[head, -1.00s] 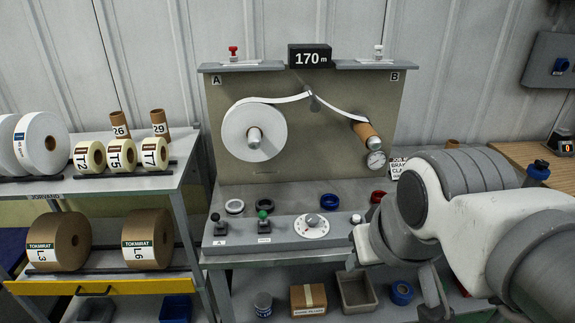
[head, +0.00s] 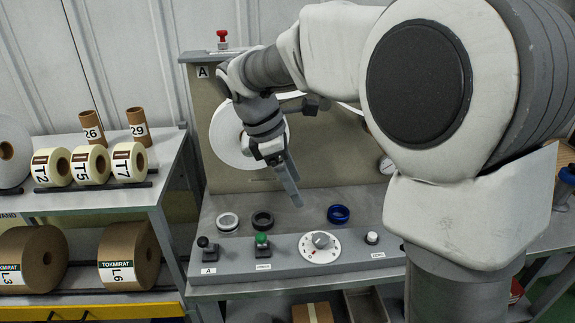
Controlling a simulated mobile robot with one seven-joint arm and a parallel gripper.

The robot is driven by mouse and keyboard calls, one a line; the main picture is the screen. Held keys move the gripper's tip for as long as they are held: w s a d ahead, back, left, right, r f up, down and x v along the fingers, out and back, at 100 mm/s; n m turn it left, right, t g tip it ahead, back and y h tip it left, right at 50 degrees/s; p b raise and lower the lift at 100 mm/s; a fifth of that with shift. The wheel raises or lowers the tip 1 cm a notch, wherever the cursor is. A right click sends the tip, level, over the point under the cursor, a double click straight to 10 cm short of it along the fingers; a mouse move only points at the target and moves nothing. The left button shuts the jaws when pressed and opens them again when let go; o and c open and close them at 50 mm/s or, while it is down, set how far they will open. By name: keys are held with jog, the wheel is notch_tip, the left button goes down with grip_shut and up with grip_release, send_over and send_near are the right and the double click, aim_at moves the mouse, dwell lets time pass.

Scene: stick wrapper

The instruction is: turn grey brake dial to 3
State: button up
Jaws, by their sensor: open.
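The grey brake dial (head: 321,240) sits on a white round scale plate (head: 308,250) on the sloped control panel (head: 222,264). Its scale marks are too small to read. My gripper (head: 293,194) hangs above and a little left of the dial, in front of the white roll, pointing down. It is apart from the dial and holds nothing that I can see. Its fingers are seen nearly edge-on, so the gap between them is hard to make out.
A green-topped lever (head: 262,241) and a black lever (head: 203,242) stand left of the dial. A small white-topped knob (head: 372,238) is to its right. A blue ring (head: 338,214), a dark ring (head: 262,220) and a pale ring (head: 228,221) lie behind the panel.

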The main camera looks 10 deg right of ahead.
aim_at(320, 238)
jog(key=shift+n, duration=0.4)
jog(key=b+x, duration=0.1)
jog(key=x, duration=0.5)
jog(key=w+b+x, duration=0.1)
jog(key=x, duration=0.5)
jog(key=b+x, duration=0.1)
jog(key=x, duration=0.5)
jog(key=shift+w+a+b, duration=0.15)
jog(key=shift+a+b, duration=0.05)
jog(key=shift+b, duration=0.15)
grip_shut()
